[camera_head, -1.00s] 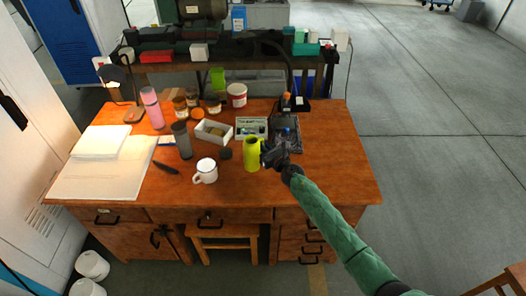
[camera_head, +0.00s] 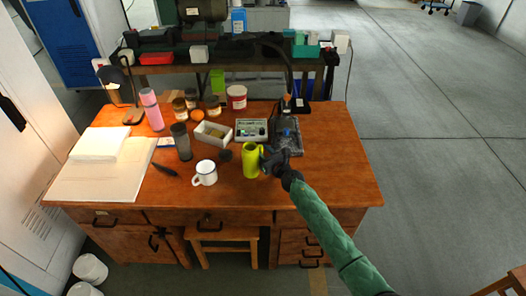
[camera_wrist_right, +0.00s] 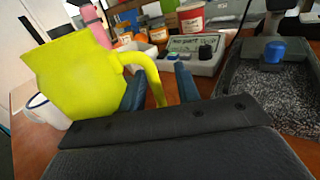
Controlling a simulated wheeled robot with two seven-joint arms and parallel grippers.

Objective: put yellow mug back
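The yellow mug (camera_head: 251,161), a yellow-green jug-like cup, is upright near the front middle of the wooden desk (camera_head: 335,190). In the right wrist view the yellow mug (camera_wrist_right: 75,75) fills the left side, its handle toward my gripper. My right gripper (camera_head: 268,161) is at the mug's right side. In the right wrist view the right gripper (camera_wrist_right: 162,90) has its fingers apart, one inside the handle loop and one outside, with a gap beside the handle. The mug's base is hidden there. My left gripper is not in view.
A grey instrument (camera_head: 251,130) and a stand with a stone base (camera_head: 289,140) are behind. The desk's right side is clear.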

